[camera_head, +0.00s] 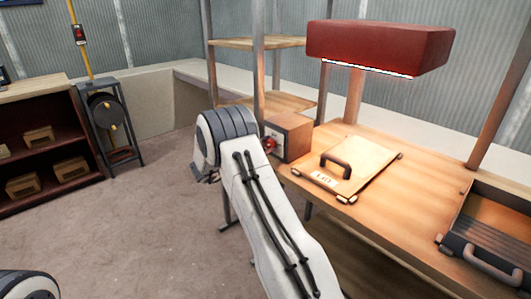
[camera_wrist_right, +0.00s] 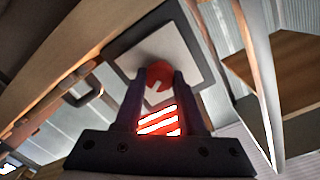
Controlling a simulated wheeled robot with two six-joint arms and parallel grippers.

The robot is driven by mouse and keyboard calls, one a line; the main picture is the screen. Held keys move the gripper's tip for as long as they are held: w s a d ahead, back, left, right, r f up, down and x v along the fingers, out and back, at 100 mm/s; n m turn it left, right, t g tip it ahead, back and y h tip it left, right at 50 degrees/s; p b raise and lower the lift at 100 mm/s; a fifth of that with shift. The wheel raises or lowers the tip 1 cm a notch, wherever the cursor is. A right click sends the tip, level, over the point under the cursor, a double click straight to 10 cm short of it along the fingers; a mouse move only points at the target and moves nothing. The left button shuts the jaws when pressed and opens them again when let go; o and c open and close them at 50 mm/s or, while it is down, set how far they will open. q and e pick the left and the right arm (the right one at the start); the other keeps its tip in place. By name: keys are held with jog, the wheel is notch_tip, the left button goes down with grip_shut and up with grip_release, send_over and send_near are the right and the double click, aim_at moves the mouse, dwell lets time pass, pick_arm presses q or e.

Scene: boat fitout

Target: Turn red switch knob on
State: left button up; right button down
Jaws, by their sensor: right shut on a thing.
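The red switch knob (camera_head: 269,144) is on the side of a wooden box (camera_head: 294,137) at the left end of the workbench. In the right wrist view the round red knob (camera_wrist_right: 159,75) sits on a pale square plate with a dark border (camera_wrist_right: 191,46) and bears a white mark. My right gripper (camera_wrist_right: 163,80) is shut on the knob, one dark finger on each side. A red and white striped patch (camera_wrist_right: 158,121) shows between the fingers below the knob. In the head view my right arm covers most of the gripper. My left gripper is not in view.
A lid with a dark handle (camera_head: 355,171) lies on the workbench right of the box. An open tray (camera_head: 486,229) is further right. A red lamp hood (camera_head: 380,45) hangs above. Shelves with small crates (camera_head: 40,150) stand left, with clear floor between.

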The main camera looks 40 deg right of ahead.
jog(key=m+b, duration=0.3)
jog(key=shift+s+f, duration=0.1)
jog(key=shift+f, duration=0.15)
jog(key=shift+r+m+b, duration=0.15)
jog(key=shift+m+b, duration=1.25)
jog(key=c, duration=0.5)
grip_release()
jog(key=a, duration=1)
jog(key=shift+s+a+r+p, duration=0.25)
jog(key=shift+s+r+p, duration=0.05)
jog(key=shift+s+p, duration=0.1)
